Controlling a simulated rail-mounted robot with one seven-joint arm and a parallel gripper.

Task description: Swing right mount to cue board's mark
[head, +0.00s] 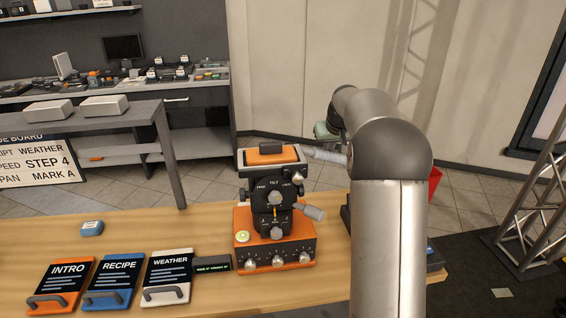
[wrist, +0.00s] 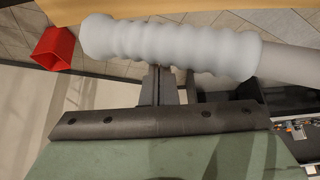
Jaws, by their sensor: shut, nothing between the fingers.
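The cue board (head: 42,160) at the left reads "PAN MARK A"; its left edge is cut off. My arm hides most of the right mount; only a dark edge with some blue (head: 434,258) shows beside it. A pale ribbed handle (head: 326,157) sticks out beside my arm; I cannot tell which mount carries it. My gripper (head: 326,132) is partly hidden, close to this handle. In the wrist view the grey ribbed handle (wrist: 170,45) lies across, beyond the shut, empty fingers (wrist: 160,85). I cannot tell whether they touch it.
An orange mount (head: 273,250) with a TILT dial and its own lever stands mid-table. INTRO (head: 62,282), RECIPE (head: 115,280) and WEATHER (head: 168,275) cards lie to its left. A grey shelf (head: 85,120) stands behind. A red bin (head: 435,185) is on the floor.

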